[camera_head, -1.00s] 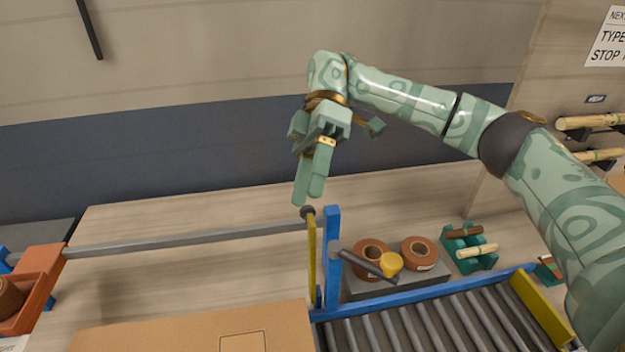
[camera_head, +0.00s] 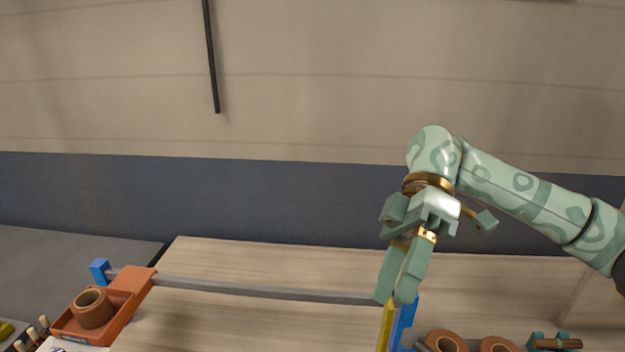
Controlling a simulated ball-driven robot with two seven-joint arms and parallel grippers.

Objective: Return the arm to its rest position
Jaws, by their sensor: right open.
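My right arm comes in from the right side, patterned in two greens. My right gripper (camera_head: 398,290) hangs with its fingers pointing down, above the blue and yellow posts at the bench. The fingers look close together, seen from the side, and nothing shows between them. My left gripper is not in view.
A grey bar (camera_head: 255,289) runs across the wooden bench (camera_head: 215,325). Brown rolls (camera_head: 446,341) and a green rack (camera_head: 553,342) are at lower right, near a blue post (camera_head: 404,322).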

